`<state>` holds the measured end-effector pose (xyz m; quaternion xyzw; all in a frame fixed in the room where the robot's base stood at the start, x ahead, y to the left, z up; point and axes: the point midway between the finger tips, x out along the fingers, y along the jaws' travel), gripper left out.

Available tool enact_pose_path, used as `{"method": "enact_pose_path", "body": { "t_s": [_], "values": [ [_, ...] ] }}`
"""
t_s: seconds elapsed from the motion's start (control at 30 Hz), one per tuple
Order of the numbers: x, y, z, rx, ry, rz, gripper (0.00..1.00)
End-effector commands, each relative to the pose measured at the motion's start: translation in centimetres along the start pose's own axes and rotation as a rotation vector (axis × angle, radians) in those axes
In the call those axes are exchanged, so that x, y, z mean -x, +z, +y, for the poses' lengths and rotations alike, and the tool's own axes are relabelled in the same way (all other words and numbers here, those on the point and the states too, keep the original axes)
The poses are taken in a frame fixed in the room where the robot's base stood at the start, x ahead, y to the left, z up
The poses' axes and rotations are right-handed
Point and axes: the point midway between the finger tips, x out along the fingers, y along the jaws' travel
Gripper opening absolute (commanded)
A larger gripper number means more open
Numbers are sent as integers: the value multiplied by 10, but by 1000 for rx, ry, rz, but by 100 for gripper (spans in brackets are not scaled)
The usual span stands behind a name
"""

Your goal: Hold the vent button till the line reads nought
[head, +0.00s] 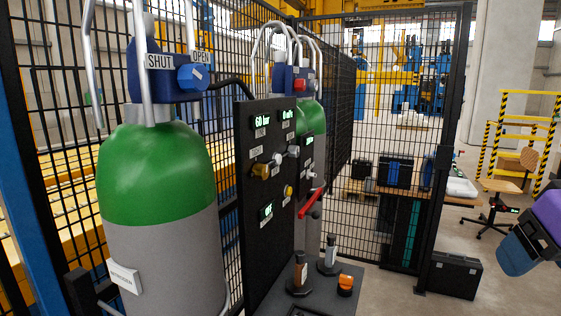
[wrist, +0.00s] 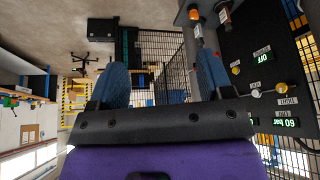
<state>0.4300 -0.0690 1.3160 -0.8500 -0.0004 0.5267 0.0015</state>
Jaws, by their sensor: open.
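The black control panel (head: 253,225) stands beside the gas cylinder, with small labels too blurred to read surely. A lit display (head: 262,122) reads 60 bar, and one lower down (head: 266,211) seems to read OFF. Its face carries a yellow button (head: 288,191), a brass knob (head: 260,171) and a silver knob (head: 293,152); I cannot tell which control is the vent button. The panel is tilted at the right of the wrist view, with the yellow button (wrist: 236,70) and the 60 bar display (wrist: 286,122). My gripper (wrist: 162,78) is open and empty, apart from the panel.
A green and grey cylinder (head: 158,200) stands left of the panel, with a blue valve head marked SHUT and OPEN. A red lever (head: 310,203) sticks out from the panel area. A dark shelf (head: 325,290) bears an orange-capped item.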

Motion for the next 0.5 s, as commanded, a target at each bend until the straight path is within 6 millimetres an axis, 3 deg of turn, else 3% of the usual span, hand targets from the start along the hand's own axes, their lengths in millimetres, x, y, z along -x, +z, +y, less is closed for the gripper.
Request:
{"method": "enact_pose_path", "body": {
  "t_s": [0.03, 0.3, 0.5],
  "values": [
    [0, 0, 0, 0, 0, 0, 63],
    [0, 0, 0, 0, 0, 0, 0],
    [0, 0, 0, 0, 0, 0, 0]
  ]
}}
